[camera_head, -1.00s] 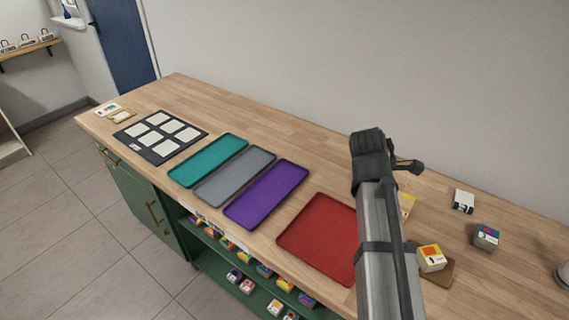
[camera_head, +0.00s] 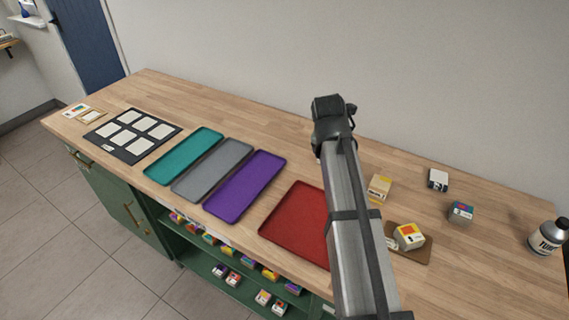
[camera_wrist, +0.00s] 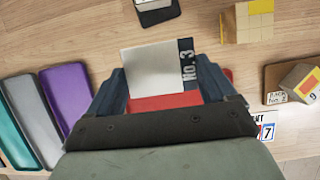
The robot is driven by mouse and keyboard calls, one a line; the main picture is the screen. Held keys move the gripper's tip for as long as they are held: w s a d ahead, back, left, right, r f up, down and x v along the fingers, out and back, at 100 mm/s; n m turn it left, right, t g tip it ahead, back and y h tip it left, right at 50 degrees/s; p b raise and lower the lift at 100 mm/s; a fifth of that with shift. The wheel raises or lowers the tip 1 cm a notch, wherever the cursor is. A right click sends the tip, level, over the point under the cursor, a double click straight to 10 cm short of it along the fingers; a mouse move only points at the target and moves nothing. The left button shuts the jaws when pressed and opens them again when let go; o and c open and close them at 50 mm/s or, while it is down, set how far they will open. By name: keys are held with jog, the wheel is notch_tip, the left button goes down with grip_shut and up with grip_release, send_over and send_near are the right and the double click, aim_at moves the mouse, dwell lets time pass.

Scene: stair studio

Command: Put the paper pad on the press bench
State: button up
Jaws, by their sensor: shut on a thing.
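My gripper (camera_wrist: 163,88) is shut on a pale square pad (camera_wrist: 152,69) with a dark strip reading "No. 3" along its right side. In the head view my gripper (camera_head: 333,112) is above the wooden bench (camera_head: 290,150), behind the red tray, and the held pad is hidden there. In the wrist view the pad sits between the two fingers, with part of the red tray (camera_wrist: 165,102) showing below it. The head view shows most of the red tray (camera_head: 293,225), its right side covered by my arm.
Purple (camera_head: 245,185), grey (camera_head: 212,170) and teal (camera_head: 184,156) trays lie left of the red one. A dark board with white squares (camera_head: 132,135) is far left. Small blocks (camera_head: 380,188), (camera_head: 461,212), (camera_head: 438,180) and a bottle (camera_head: 548,237) stand right.

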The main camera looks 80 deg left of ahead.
jog(key=shift+f, duration=5)
jog(key=shift+f, duration=0.1)
jog(key=o, duration=0.9)
jog(key=shift+c, duration=0.2)
jog(key=v, duration=1.2)
